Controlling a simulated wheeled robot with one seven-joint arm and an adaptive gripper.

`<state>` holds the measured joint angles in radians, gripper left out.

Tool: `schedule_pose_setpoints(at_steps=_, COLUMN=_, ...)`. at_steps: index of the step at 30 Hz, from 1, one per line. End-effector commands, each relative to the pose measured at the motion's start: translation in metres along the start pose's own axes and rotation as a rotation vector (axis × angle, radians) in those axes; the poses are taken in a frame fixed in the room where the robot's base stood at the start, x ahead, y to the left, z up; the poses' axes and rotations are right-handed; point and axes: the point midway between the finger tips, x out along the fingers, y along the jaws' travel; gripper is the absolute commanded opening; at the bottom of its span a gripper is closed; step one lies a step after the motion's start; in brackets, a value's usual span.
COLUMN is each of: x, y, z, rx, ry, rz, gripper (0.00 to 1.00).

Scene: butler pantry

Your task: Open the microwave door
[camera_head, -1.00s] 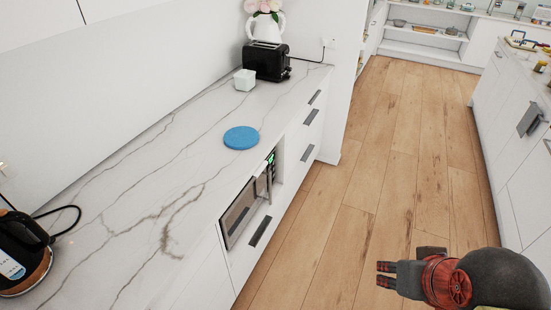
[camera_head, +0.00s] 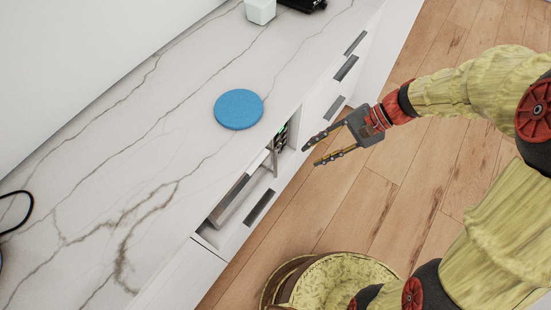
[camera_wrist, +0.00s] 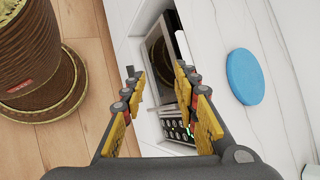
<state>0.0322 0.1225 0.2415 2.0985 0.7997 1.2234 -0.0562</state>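The microwave (camera_head: 236,197) sits in a niche below the countertop, seen steeply from above in the head view. Its upright handle (camera_head: 275,160) stands out beside the lit control panel. In the wrist view, the microwave's dark door window (camera_wrist: 160,58) and keypad (camera_wrist: 177,130) show between and behind the fingers. The door looks shut, though the steep angle hides its edge. My gripper (camera_head: 311,155) is open and empty, to the right of the handle and apart from it, with its fingers pointing at the cabinet front. In the wrist view my gripper's fingers (camera_wrist: 156,70) are spread.
A blue round disc (camera_head: 239,109) lies on the marble countertop (camera_head: 150,130) above the microwave. A white cup (camera_head: 260,11) and part of a black appliance (camera_head: 302,4) stand farther back. Drawer fronts with dark handles (camera_head: 346,68) flank the niche. The wood floor (camera_head: 385,180) beside the cabinets is open.

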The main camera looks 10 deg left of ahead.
Motion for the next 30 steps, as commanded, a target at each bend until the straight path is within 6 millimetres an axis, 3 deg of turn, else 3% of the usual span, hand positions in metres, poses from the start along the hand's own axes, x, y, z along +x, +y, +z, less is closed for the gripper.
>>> schedule_pose_setpoints(at_steps=8, x=0.067, y=-0.017, z=-0.066, rx=0.262, ry=-0.242, rz=-0.225, gripper=0.30)
schedule_pose_setpoints(at_steps=14, x=0.115, y=-0.015, z=-0.120, rx=0.454, ry=-0.369, rz=-0.397, gripper=0.30)
schedule_pose_setpoints(at_steps=24, x=0.197, y=0.025, z=-0.208, rx=0.762, ry=-0.487, rz=-0.681, gripper=0.30)
schedule_pose_setpoints(at_steps=30, x=0.224, y=0.047, z=-0.233, rx=0.857, ry=-0.501, rz=-0.772, gripper=0.30)
